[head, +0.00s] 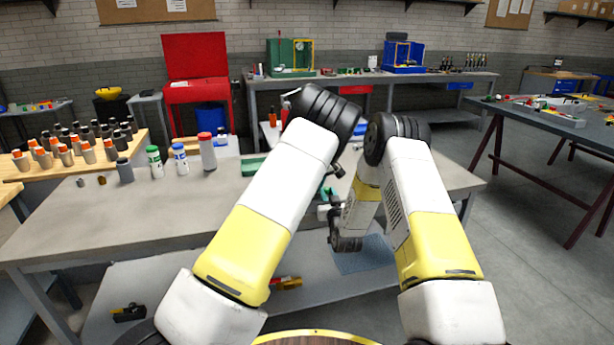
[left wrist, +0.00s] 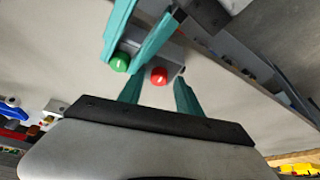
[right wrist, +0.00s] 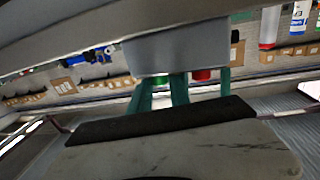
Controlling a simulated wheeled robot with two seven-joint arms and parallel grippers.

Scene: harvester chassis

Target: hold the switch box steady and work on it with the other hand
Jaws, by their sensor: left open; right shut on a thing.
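The switch box is a grey box with a green button (left wrist: 119,62) and a red button (left wrist: 159,76). In the right wrist view the box (right wrist: 175,45) shows above the fingers. My right gripper (right wrist: 161,88) is shut on the box near its green button; the exact contact is hard to see. In the head view my left arm hides the box.
The grey workbench (head: 110,215) lies below, its front left clear. White, green and blue bottles (head: 180,158) stand along its back, and a green block (head: 252,167) lies behind my left arm. A wooden table (head: 130,152) at the left holds many orange-capped bottles.

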